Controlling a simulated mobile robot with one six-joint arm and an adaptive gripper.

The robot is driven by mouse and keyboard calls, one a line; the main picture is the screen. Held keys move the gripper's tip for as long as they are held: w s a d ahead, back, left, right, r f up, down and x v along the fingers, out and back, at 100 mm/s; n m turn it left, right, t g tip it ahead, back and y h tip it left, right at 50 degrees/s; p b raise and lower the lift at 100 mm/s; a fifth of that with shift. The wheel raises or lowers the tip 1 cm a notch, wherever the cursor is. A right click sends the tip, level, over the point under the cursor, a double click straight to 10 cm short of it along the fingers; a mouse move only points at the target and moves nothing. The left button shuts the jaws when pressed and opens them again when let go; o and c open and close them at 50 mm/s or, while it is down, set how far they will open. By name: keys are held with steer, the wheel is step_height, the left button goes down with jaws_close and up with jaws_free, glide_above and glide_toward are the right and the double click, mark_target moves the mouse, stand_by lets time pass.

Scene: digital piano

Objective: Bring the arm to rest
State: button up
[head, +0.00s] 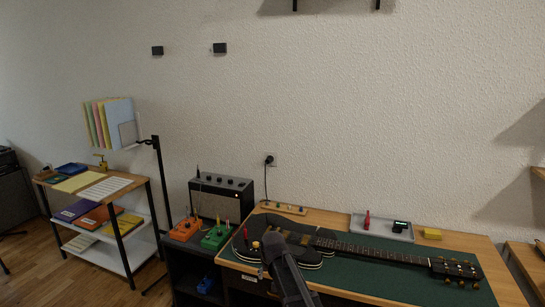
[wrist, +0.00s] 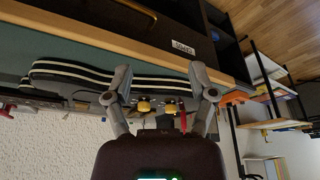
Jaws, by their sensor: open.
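My gripper (wrist: 160,73) is open and empty in the wrist view, its two fingers spread wide apart. Beyond the fingers lies the black electric guitar (wrist: 85,76) with pale edge binding and gold knobs. In the head view, my dark arm reaches up from the bottom edge to the guitar body (head: 310,257). It hides part of the body there, and the fingertips cannot be made out. I cannot tell whether the gripper touches the guitar.
The guitar lies on a green mat (head: 360,279) on a wooden workbench. A grey tray (head: 354,230) and a yellow block (head: 432,234) sit behind its neck. An amplifier (head: 232,184) and orange (head: 187,229) and green (head: 216,238) pedals stand left. A shelf rack (head: 140,252) is farther left.

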steer(key=s+d+r+m+g+p, duration=0.1)
steer(key=s+d+r+p, duration=0.3)
steer(key=s+d, duration=0.5)
steer(key=s+d+r+m+g+p, duration=0.1)
steer(key=s+d+r+p, duration=0.3)
steer(key=s+d, duration=0.5)
steer(key=s+g, duration=0.1)
steer(key=s, duration=0.2)
steer(key=shift+s+m+g+h, duration=0.3)
steer(key=shift+h, duration=0.1)
